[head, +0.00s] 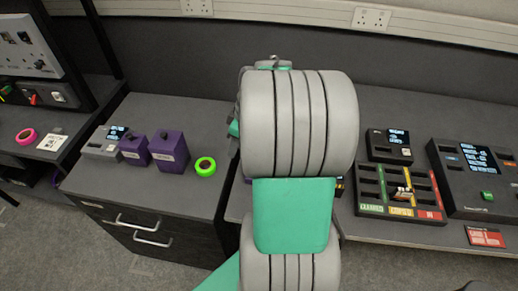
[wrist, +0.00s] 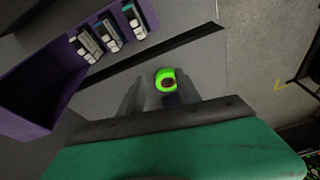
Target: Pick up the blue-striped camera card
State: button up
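In the wrist view several small pale cards (wrist: 110,30) stand in slots of a purple box (wrist: 35,85) at the upper left. My gripper (wrist: 160,88) is open, its two fingers apart with nothing held between them. A bright green tape roll (wrist: 158,76) lies on the surface beyond the fingertips. The purple box is to the left of the fingers, apart from them. In the head view my arm hides the gripper. There, a small pale card (head: 402,193) sits in a tray with green, yellow and red lanes (head: 371,210).
On the left cabinet two purple boxes (head: 171,152) stand beside a grey device with a screen (head: 104,144) and the green tape roll (head: 205,166). A black device (head: 390,146) and a larger console (head: 480,180) are at the right. A red card (head: 485,236) lies in front.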

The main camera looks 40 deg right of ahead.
jog(key=shift+n+t+y, duration=0.5)
jog(key=shift+n, duration=0.4)
jog(key=s+d+f, duration=0.1)
jog(key=d, duration=0.2)
jog(key=s+d+f+p, duration=0.1)
jog(key=d, duration=0.2)
jog(key=s+d+f, duration=0.1)
jog(key=d, duration=0.2)
jog(key=shift+s+d, duration=0.25)
jog(key=shift+d, duration=0.15)
jog(key=x, duration=0.2)
jog(key=p+x, duration=0.1)
jog(key=x, duration=0.2)
jog(key=p+x, duration=0.1)
jog(key=x, duration=0.1)
jog(key=shift+d+f, duration=0.2)
jog(key=shift+f, duration=0.2)
grip_shut()
